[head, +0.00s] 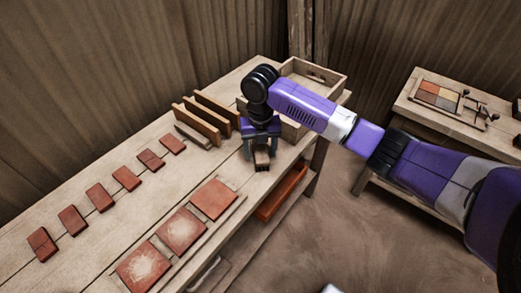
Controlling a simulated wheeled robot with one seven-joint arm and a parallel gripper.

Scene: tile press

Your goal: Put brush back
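My gripper (262,154) points down over the right end of the long workbench (150,204), with its two dark fingers apart. A small wooden block-like piece with a dark band (262,161) shows between and just below the fingertips. It may be the brush, but it is too small to be sure. I cannot tell whether the fingers touch it or whether it rests on the bench. No other brush can be made out.
Wooden slats (202,121) stand left of my gripper, and an open wooden tray (316,75) lies behind it. Several small red tiles (99,197) and larger dusty tiles (181,231) lie on the bench. An orange bin (282,192) sits below. A second table (430,116) stands right.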

